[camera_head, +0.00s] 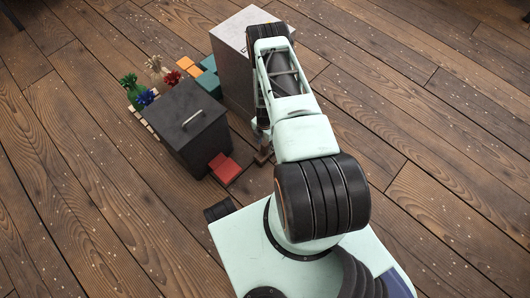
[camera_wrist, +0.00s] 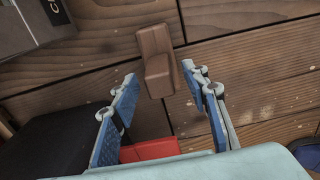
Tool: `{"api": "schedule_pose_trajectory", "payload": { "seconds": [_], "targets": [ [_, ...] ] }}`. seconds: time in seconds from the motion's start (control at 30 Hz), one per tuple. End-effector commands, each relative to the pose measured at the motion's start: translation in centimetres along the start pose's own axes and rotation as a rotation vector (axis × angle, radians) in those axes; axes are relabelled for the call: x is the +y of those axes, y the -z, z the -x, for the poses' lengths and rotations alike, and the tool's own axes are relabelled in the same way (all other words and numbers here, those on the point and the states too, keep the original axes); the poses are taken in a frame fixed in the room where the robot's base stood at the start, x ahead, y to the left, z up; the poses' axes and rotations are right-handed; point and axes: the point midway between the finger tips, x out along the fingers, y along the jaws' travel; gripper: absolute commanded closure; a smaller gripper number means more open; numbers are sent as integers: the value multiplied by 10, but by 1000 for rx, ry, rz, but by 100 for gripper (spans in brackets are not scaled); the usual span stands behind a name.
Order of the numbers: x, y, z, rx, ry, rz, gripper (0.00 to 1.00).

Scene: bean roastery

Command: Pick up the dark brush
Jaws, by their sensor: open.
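A small brown, stepped block (camera_wrist: 157,60), which I take for the dark brush, lies on the plank floor in the wrist view. No bristles can be made out on it. In the head view a small brown piece (camera_head: 264,156) shows beside my arm, partly hidden. My gripper (camera_wrist: 160,76) is open and empty in the wrist view. Its blue-padded fingers stand to either side of the block's near end, with the block's far part beyond the fingertips. I cannot tell the height gap. In the head view my arm mostly hides the gripper.
A red block (camera_head: 223,166) lies near the dark box with a handle (camera_head: 188,122); the red block also shows between the finger bases (camera_wrist: 150,150). A tall grey box (camera_head: 236,58) stands behind. Colored blocks (camera_head: 205,72) and tufted items (camera_head: 140,90) sit behind the boxes. Floor at right is clear.

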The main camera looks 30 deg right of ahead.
Motion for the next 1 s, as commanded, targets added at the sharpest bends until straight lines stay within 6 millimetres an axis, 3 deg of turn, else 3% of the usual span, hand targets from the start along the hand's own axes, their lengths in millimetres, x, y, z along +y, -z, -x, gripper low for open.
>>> {"api": "schedule_pose_trajectory", "payload": {
  "seconds": [0.13,0.5,1.0],
  "targets": [
    [0,0,1,0,0,0,58],
    [0,0,1,0,0,0,99],
    [1,0,2,-1,-1,0,100]
  ]
}}
